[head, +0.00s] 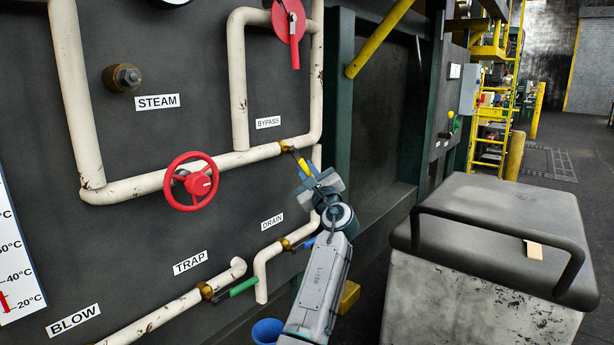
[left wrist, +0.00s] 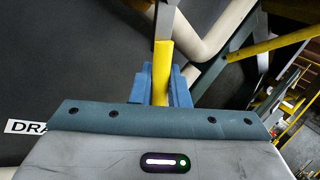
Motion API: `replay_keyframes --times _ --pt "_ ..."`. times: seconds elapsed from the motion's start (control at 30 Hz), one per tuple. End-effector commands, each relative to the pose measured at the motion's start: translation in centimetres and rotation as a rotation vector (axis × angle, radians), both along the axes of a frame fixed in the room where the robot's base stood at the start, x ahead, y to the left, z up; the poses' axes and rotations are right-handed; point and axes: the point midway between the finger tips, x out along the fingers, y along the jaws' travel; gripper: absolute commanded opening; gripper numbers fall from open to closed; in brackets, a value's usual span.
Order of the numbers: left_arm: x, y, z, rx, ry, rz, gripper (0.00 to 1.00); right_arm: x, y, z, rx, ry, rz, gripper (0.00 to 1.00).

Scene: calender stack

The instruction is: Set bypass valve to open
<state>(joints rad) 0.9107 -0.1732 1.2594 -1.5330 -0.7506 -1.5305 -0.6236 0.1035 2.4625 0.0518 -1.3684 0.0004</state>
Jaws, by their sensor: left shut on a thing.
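The BYPASS label (head: 268,122) is on the dark panel, above a cream pipe. Below and right of it, a brass valve (head: 286,147) sits on the pipe with a yellow lever (head: 302,163) slanting down and right from it. My left gripper (head: 312,180) is shut on the lower part of this lever. In the left wrist view the yellow lever (left wrist: 161,58) runs up from between the blue fingers of my gripper (left wrist: 160,92); the valve body is not clear there. My right gripper is not in view.
A red handwheel (head: 192,182) stands out left of the lever. A red valve piece (head: 290,20) is higher up. Below are a green lever (head: 243,287) and the DRAIN label (head: 272,221). A grey-topped cart (head: 490,210) stands at the right. A blue bucket (head: 267,331) is low.

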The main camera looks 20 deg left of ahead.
Motion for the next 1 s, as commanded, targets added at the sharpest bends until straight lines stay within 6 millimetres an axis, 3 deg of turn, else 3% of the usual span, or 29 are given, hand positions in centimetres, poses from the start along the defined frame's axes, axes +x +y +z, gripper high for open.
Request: replay_keyframes --times 0.37,0.4,0.5,0.83,1.0 --pt "0.0 0.0 0.1 0.0 -0.002 -0.001 0.0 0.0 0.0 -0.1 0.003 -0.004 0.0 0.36" --pt "0.0 0.0 0.1 0.0 -0.002 -0.001 0.19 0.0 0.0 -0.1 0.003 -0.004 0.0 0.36" --pt "0.0 0.0 0.1 0.0 -0.002 -0.001 0.34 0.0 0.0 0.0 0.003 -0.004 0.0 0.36" --pt "-0.2 -0.3 -0.2 0.0 -0.001 -0.001 0.34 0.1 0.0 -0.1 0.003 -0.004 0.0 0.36" --pt "-1.9 -1.8 -1.1 -0.004 0.0 -0.003 0.34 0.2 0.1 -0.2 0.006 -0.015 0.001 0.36"
